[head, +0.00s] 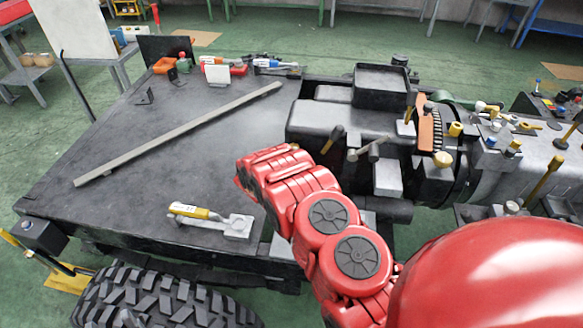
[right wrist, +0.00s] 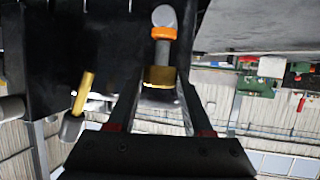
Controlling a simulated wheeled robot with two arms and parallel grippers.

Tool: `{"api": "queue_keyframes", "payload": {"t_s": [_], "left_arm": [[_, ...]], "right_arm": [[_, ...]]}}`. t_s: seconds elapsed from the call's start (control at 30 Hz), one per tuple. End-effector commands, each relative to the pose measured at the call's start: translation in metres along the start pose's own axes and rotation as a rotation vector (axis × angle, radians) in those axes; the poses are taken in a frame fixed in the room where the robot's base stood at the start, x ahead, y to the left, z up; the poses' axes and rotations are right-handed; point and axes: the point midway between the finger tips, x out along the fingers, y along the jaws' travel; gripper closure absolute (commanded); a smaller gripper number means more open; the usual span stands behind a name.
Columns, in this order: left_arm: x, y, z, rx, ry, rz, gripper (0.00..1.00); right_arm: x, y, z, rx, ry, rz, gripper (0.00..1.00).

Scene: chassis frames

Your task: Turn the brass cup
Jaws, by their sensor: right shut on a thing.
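In the right wrist view the brass cup (right wrist: 159,76) is a short gold cylinder under a grey stem with an orange ring (right wrist: 164,33). My right gripper (right wrist: 159,84) is shut on the brass cup, one finger at each side. In the head view my red right arm reaches to the engine's left end, and its gripper and the held cup are hidden behind the arm. My left gripper is not in view.
A second brass piece (right wrist: 83,92) on a grey fitting is left of the fingers. The grey engine block (head: 330,118) has several brass and grey fittings.

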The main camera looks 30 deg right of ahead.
Motion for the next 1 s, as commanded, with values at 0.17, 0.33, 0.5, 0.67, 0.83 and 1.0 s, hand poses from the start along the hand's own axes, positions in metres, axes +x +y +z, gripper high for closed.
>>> {"api": "queue_keyframes", "payload": {"t_s": [0.17,0.33,0.5,0.67,0.83,1.0], "left_arm": [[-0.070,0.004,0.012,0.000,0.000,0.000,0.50],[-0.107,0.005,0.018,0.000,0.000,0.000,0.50],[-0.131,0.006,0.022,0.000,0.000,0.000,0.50],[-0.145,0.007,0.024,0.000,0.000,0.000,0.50],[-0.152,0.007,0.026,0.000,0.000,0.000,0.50],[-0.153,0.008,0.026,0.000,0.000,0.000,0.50]], "right_arm": [[0.004,-0.011,0.007,0.056,0.014,0.087,1.00],[0.003,-0.011,0.003,0.090,0.017,0.173,1.00],[0.003,-0.011,-0.002,0.115,0.020,0.239,1.00],[0.001,-0.012,-0.004,0.129,0.014,0.280,1.00],[-0.001,-0.013,-0.004,0.138,0.004,0.300,1.00],[-0.002,-0.013,-0.003,0.139,-0.003,0.309,1.00]]}}
